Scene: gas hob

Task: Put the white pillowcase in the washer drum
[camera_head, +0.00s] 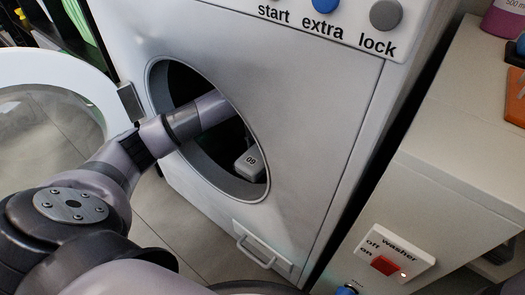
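The white washer (300,120) stands ahead with its round door (50,66) swung open to the left. My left arm comes in from the lower left and reaches through the round opening into the dark drum (208,168). Part of what looks like my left gripper (249,164), a grey piece with a number on it, shows inside the opening near its right edge. Its fingertips are hidden, so I cannot tell if it is open, shut or holding something. I see no white pillowcase; the inside of the drum is mostly hidden. My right gripper is out of view.
A small handled flap (258,250) is low on the washer's front. A cabinet (445,150) on the right carries a red washer switch (384,265). A pink bottle (503,20) and an orange item (515,97) stand on top.

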